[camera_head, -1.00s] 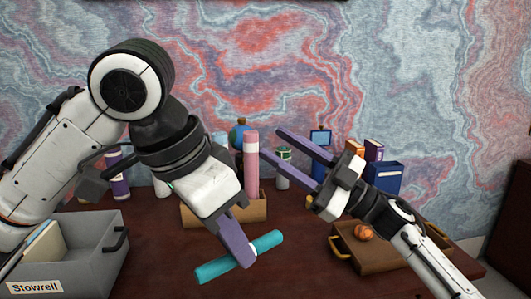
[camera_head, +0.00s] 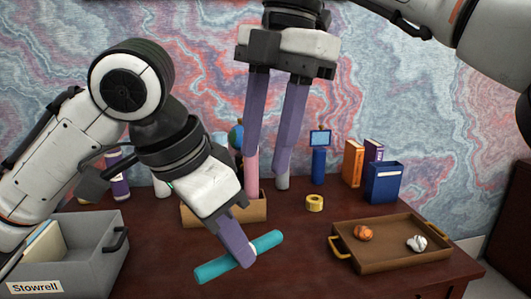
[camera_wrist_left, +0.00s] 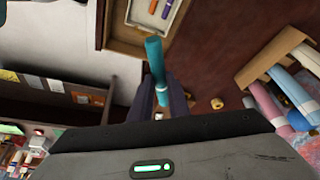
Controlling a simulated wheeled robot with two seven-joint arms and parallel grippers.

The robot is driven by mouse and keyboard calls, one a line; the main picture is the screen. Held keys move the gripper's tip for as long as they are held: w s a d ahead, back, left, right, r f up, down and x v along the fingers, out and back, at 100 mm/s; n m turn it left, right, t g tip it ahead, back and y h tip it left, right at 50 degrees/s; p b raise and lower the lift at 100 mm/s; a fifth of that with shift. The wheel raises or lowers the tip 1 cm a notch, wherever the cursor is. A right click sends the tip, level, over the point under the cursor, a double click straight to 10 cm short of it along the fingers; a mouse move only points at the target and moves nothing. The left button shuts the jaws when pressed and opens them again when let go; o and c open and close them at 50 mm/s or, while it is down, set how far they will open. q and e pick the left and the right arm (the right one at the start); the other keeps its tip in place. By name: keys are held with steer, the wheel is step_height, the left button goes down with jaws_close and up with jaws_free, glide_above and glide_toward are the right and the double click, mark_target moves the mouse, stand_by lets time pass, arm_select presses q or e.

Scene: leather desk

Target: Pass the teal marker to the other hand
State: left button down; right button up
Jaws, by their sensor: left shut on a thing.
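The teal marker (camera_head: 212,270) is held above the desk, tilted up to the right in the head view. My left gripper (camera_head: 240,252) is shut on it around its middle, with marker showing on both sides of the purple fingers. In the left wrist view the marker (camera_wrist_left: 153,52) stands out lengthwise between the fingers (camera_wrist_left: 165,95). My right gripper (camera_head: 266,163) is open and empty, with its purple fingers pointing down. It appears above and to the right of the marker, apart from it.
A brown tray (camera_head: 400,265) with crumpled orange and white balls stands at right. A grey Stowrell box (camera_head: 85,262) is at left. Behind are a wooden box (camera_head: 198,212), a yellow tape roll (camera_head: 314,203) and a blue holder (camera_head: 383,183). Desk between marker and tray looks clear.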

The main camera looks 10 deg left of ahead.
arm_select(q)
steer(key=shift+a, duration=0.1)
arm_select(e)
steer(key=f, duration=0.4)
steer(key=s+f+h, duration=0.1)
steer(key=f, duration=0.4)
steer(key=f+m+h, duration=0.1)
steer(key=f, duration=0.3)
steer(key=shift+s+f, duration=0.15)
steer(key=shift+a, duration=0.1)
jaws_close()
arm_select(q)
steer(key=c, duration=1.6)
jaws_free()
